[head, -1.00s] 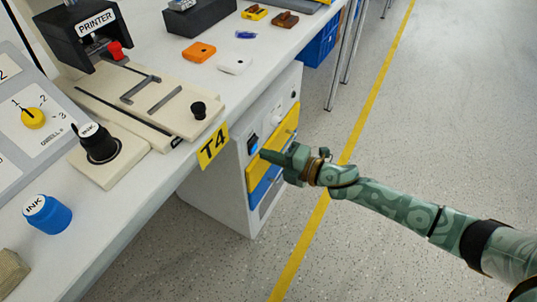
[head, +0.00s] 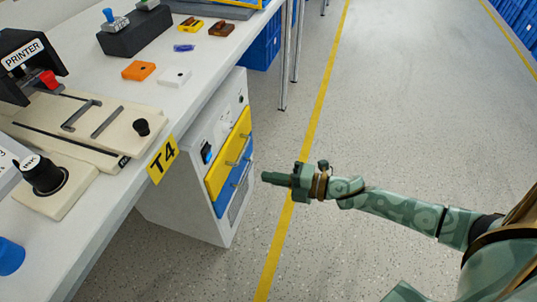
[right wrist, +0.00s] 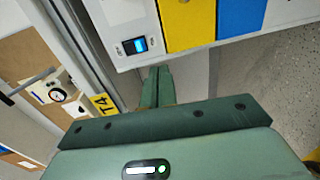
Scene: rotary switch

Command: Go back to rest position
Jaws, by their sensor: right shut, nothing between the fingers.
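My right gripper (head: 272,178) is shut and empty, off the right side of the cabinet (head: 190,205) in the head view. A stretch of floor shows between its fingertips and the cabinet's drawers. In the right wrist view its closed fingers (right wrist: 157,82) point toward the cabinet front, below a small blue-lit rocker switch (right wrist: 138,45). My left gripper is not in view. The rotary switch panel is almost wholly out of the head view at the left edge.
The white workbench (head: 225,55) holds the printer (head: 25,65), an ink stamp (head: 42,178), an orange part (head: 139,70) and a white part (head: 174,77). The cabinet has a yellow drawer (head: 224,165) and a blue drawer. Open floor (head: 400,110) lies to the right.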

